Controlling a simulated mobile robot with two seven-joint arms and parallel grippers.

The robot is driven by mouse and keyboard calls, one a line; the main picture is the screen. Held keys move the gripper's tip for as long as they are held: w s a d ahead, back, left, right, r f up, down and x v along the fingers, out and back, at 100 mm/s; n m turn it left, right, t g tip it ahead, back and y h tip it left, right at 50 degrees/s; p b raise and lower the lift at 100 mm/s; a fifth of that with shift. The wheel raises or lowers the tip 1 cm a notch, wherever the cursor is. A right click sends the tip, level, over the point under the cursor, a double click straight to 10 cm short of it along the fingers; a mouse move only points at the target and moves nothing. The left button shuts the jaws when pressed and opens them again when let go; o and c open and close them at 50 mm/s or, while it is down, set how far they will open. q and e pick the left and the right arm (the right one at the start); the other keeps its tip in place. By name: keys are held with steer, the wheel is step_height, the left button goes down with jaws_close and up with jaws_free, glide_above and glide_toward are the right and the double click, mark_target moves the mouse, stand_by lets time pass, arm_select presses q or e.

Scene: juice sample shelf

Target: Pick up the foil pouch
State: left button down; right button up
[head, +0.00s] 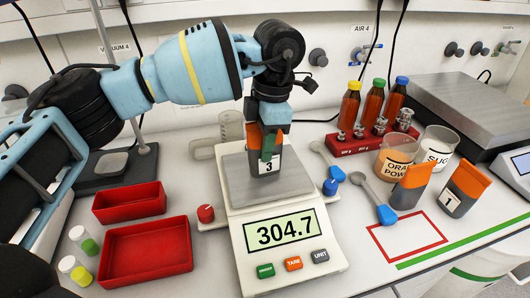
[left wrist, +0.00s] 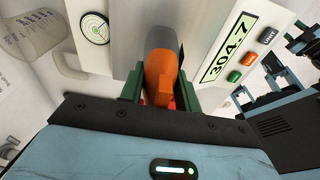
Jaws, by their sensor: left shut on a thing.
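The foil pouch (head: 264,164), grey with an orange top and a label "3", stands upright on the pan of the scale (head: 235,188). My left gripper (head: 268,144) comes down from above and is shut on the pouch's upper part. In the left wrist view the pouch's orange top (left wrist: 163,74) sits between the green fingers of my left gripper (left wrist: 160,92). The scale display reads 304.7. I cannot tell whether the pouch's base still touches the pan. My right gripper is not in view.
Two other pouches, one plain-faced (head: 411,187) and one labelled "1" (head: 463,190), stand at the right. Jars, a red bottle rack (head: 350,147) and a blue scoop (head: 385,212) lie nearby. Red trays (head: 147,262) stand left. The red-outlined square (head: 398,243) is empty.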

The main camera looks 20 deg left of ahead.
arm_select(q)
steer(key=shift+r, duration=0.1)
steer(key=shift+r, duration=0.45)
steer(key=s+d+r, duration=0.2)
steer(key=s+d, duration=0.2)
steer(key=d, duration=0.2)
steer(key=s+d+r+b, duration=0.1)
steer(key=s+d+r, duration=0.1)
steer(key=s+d, duration=0.2)
steer(key=d, duration=0.3)
steer(key=shift+s+d+b, duration=0.2)
steer(key=shift+s+b, duration=0.1)
steer(key=shift+s, duration=0.05)
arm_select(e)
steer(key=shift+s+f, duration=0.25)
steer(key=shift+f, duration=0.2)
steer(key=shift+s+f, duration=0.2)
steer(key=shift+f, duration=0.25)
arm_select(q)
steer(key=shift+f, duration=0.1)
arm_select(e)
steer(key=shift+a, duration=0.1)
